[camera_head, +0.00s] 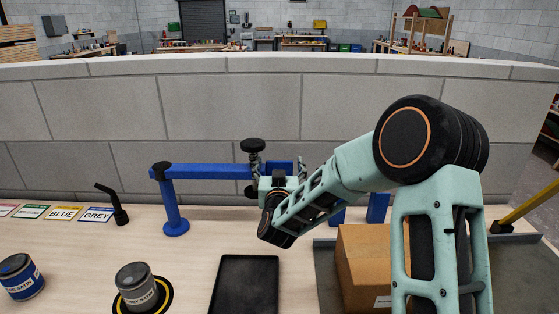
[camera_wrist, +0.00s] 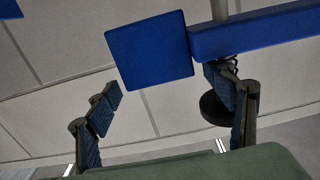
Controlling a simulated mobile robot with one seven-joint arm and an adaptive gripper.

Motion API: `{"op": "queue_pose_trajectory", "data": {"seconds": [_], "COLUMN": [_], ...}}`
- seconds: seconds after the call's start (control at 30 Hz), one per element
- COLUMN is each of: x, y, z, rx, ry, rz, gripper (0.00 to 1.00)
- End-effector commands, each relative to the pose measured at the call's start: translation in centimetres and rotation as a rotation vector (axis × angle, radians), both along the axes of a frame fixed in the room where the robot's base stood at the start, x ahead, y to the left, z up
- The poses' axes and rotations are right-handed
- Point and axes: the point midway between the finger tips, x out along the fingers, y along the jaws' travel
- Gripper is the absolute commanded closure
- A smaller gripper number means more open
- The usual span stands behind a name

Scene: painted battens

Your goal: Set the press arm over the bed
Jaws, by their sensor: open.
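The blue press arm (camera_head: 210,171) runs level from its round blue post (camera_head: 174,210) at the left toward my gripper. A black knob (camera_head: 253,146) stands on a screw near its right end. My gripper (camera_head: 278,172) is at that end, partly hidden by my own wrist. In the wrist view my gripper (camera_wrist: 170,105) is open, its fingers apart; the arm's blue end block (camera_wrist: 150,50) shows beyond and above the gap. A black disc (camera_wrist: 215,108) hangs beside the right finger. Contact cannot be told. I cannot tell which surface is the bed.
A cardboard box (camera_head: 362,258) stands on a grey plate (camera_head: 326,285) at the right, with blue uprights (camera_head: 378,208) behind. A black tray (camera_head: 246,284) lies in front. Paint cans (camera_head: 135,284) and colour cards (camera_head: 62,213) are left. A low block wall (camera_head: 230,110) closes the back.

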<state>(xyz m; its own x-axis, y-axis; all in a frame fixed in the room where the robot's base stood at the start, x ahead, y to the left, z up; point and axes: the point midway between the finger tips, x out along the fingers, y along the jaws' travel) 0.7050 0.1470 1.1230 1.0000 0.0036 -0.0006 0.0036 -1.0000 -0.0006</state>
Motion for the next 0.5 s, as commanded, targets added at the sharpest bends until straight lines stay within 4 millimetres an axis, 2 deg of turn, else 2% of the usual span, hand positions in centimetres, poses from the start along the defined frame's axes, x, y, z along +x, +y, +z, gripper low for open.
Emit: {"op": "queue_pose_trajectory", "data": {"seconds": [0.13, 0.43, 0.5], "x": [0.9, 1.04, 1.04], "y": [-0.02, -0.01, -0.01], "z": [0.05, 0.0, 0.0], "rx": [0.001, 0.0, 0.0], "ry": [-0.001, -0.001, -0.001], "rz": [0.0, 0.0, 0.0], "gripper": [0.25, 0.25, 0.32]}}
